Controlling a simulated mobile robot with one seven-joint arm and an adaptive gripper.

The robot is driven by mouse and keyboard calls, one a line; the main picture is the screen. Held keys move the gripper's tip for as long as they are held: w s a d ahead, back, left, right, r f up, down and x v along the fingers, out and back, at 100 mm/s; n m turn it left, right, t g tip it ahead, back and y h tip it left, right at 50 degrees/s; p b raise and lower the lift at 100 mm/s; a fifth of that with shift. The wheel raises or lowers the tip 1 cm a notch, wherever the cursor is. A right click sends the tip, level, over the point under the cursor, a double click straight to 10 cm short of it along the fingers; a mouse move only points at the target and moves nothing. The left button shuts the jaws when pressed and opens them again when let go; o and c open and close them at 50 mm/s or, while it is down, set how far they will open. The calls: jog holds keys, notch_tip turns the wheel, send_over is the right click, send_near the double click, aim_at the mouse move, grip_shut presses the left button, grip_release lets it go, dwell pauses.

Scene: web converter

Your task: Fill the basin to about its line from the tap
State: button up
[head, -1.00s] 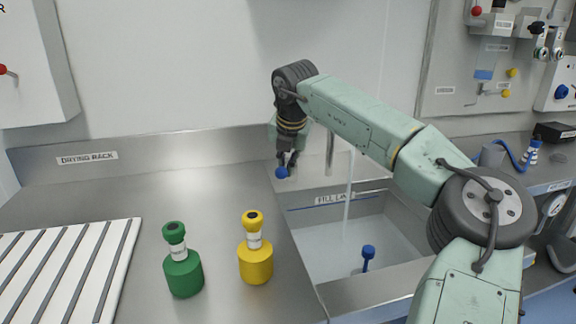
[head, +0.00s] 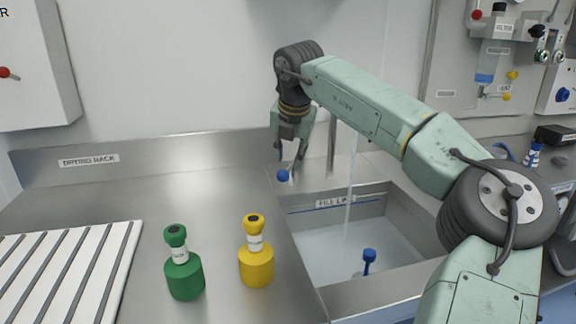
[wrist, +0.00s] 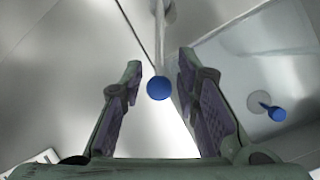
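My gripper (head: 290,157) is open and empty, just above the blue tap knob (head: 283,176). In the wrist view the same knob (wrist: 159,88) shows between the two spread fingers (wrist: 160,95), with space on both sides. The tap spout (head: 332,152) stands partly behind my arm. A thin water stream (head: 349,185) falls into the steel basin (head: 377,197). The label "FILL LINE" (head: 335,202) is on the basin's far wall. The water surface (head: 330,245) looks below that label; its exact level is hard to tell. A blue-topped plug (head: 369,257) stands in the basin.
A green bottle (head: 184,275) and a yellow bottle (head: 256,264) stand on the counter left of the basin. A white slatted drying rack (head: 118,235) lies at far left. Counter behind the bottles is clear. A wall panel (head: 455,80) is at right.

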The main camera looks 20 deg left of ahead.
jog(key=v, duration=0.7)
jog(key=shift+r, duration=0.2)
jog(key=shift+s, duration=0.1)
dwell(7.0)
